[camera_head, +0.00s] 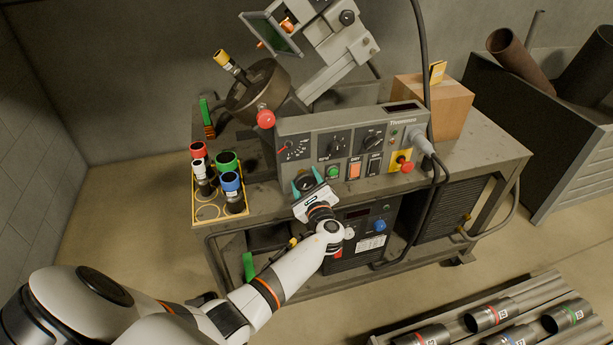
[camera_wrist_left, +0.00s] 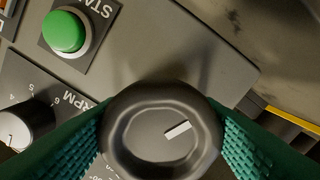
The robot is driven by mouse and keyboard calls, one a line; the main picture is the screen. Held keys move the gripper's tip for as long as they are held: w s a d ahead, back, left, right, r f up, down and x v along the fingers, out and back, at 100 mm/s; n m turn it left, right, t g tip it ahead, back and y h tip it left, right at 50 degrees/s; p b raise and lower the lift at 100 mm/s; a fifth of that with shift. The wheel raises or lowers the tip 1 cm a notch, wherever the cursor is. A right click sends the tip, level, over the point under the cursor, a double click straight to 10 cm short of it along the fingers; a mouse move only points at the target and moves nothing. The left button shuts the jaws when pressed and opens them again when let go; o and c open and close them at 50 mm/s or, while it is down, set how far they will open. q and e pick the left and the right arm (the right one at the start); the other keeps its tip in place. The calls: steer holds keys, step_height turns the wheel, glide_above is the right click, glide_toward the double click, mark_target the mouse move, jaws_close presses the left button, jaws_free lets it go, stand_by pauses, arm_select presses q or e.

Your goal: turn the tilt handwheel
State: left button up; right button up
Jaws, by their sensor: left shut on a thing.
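The tilt handwheel is a round black wheel (camera_wrist_left: 160,145) with a pale index line, seen close up in the wrist view. The line points up and to the right there, and degree-like marks partly show at the wheel's lower left. In the head view the handwheel (camera_head: 304,182) is at the lower front of the grey control box. My left gripper (camera_head: 306,183) is shut on it, with one green ribbed finger on each side. My right gripper is not in view.
The control box (camera_head: 290,130) carries a green START button (camera_wrist_left: 64,31), an RPM knob (camera_wrist_left: 25,125) and a red stop button (camera_head: 407,167). A yellow-edged rack (camera_head: 207,212) with several coloured-top cylinders stands left. Pipe pieces (camera_head: 490,315) lie at lower right.

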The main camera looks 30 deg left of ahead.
arm_select(q)
steer(key=m+p, duration=0.2)
steer(key=m, duration=0.2)
steer(key=shift+s+m+p, duration=0.1)
steer(key=shift+m+p, duration=0.2)
steer(key=shift+p, duration=0.1)
steer(key=m+p, duration=0.2)
steer(key=m, duration=0.1)
steer(key=shift+m, duration=0.4)
steer(key=m+p, duration=0.3)
steer(key=m, duration=0.1)
steer(key=shift+s+a, duration=0.1)
steer(key=m+p, duration=0.1)
steer(key=m, duration=0.3)
steer(key=shift+p, duration=0.35)
steer(key=m+p, duration=0.1)
steer(key=m, duration=0.2)
steer(key=shift+s+m, duration=0.1)
steer(key=shift+m, duration=0.2)
steer(key=m+p, duration=0.1)
steer(key=m, duration=0.2)
steer(key=shift+m+p, duration=0.3)
steer(key=m, duration=0.3)
steer(key=shift+r+m+p, duration=0.1)
steer(key=shift+m+p, duration=0.25)
steer(key=shift+m, duration=0.05)
steer(key=m, duration=0.3)
steer(key=shift+m, duration=0.6)
